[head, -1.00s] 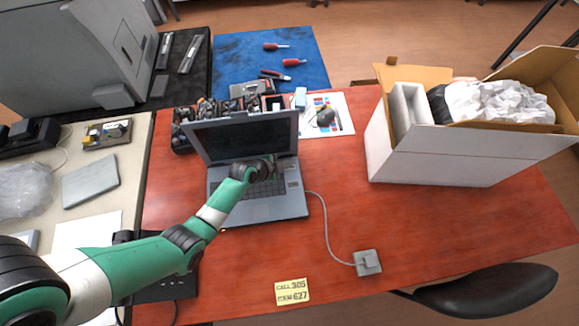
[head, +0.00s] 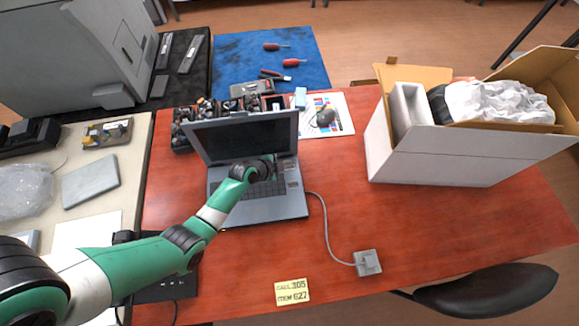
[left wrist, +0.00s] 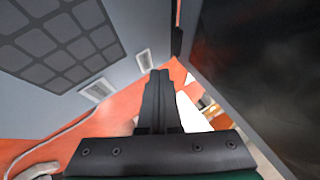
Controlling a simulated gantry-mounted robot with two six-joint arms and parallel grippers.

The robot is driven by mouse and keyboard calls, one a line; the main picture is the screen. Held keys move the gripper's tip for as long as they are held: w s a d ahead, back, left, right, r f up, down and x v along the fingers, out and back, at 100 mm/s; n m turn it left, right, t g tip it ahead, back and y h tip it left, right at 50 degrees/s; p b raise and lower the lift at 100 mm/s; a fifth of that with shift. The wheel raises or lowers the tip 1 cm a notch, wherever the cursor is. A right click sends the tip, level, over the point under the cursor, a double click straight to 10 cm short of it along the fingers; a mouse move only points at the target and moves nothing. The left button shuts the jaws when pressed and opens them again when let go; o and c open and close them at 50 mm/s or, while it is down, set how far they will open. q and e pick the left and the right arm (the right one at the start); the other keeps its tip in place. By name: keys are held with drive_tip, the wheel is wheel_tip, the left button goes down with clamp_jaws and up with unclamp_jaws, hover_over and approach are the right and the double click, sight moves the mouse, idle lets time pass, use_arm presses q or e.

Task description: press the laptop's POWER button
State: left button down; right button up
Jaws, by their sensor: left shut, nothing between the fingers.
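The grey laptop (head: 262,208) stands open on the red table, its dark screen (head: 243,136) tilted back. My left gripper (head: 275,168) is over the right part of its keyboard, close in front of the screen. In the left wrist view the gripper (left wrist: 159,75) is shut and empty. Two pale rectangular buttons show on the laptop deck beside the keys (left wrist: 60,35): one button (left wrist: 97,90) left of the fingers, the other button (left wrist: 144,61) just beyond the fingertips. Their labels are not readable. I cannot tell whether the tips touch the deck. My right gripper is not in view.
A grey cable runs from the laptop's right side to a small grey box (head: 367,262). A yellow note (head: 292,291) reads CALL 305, ITEM 627. A large white carton (head: 430,160) stands at the right. A black tray of parts (head: 181,142) sits behind the laptop.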

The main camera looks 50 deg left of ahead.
use_arm(q)
drive_tip(key=shift+f, duration=0.1)
idle(0.4)
drive_tip(key=shift+f+b, duration=0.35)
drive_tip(key=shift+b, duration=0.15)
drive_tip(key=shift+f+b, duration=0.35)
idle(0.3)
idle(0.3)
drive_tip(key=shift+r+p, duration=0.65)
drive_tip(key=shift+r, duration=0.15)
wheel_tip(320, 180, up, 5)
drive_tip(key=p, duration=0.4)
drive_tip(key=shift+p, duration=0.3)
idle(0.4)
